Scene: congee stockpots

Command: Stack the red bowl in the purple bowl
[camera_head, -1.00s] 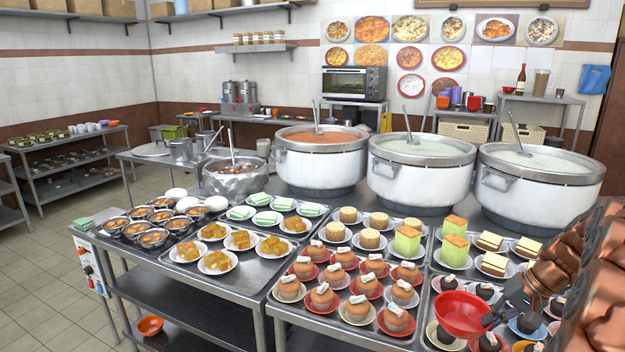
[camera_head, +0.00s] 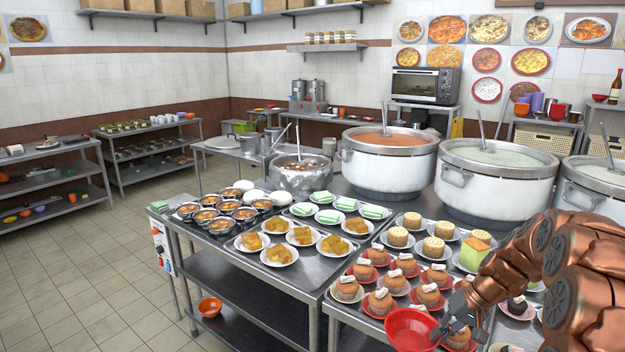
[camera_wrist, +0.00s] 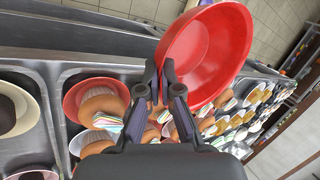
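The red bowl (camera_head: 411,329) is held tilted in front of the cake table, at the lower right of the head view. It also shows large in the wrist view (camera_wrist: 207,50). My gripper (camera_wrist: 161,82) is shut on its rim, one finger on each side of the wall, and the bowl looks empty. A small purple thing (camera_head: 41,208), which looks like a bowl, sits on the lower shelf of the rack at the far left, beside yellow and orange ones. It is too small to be sure.
Steel tables with cakes on plates (camera_head: 428,293) and large stockpots (camera_head: 388,165) fill the right. An orange bowl (camera_head: 210,307) sits on the table's lower shelf. The tiled floor (camera_head: 90,280) at the left is clear up to the left rack (camera_head: 50,150).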

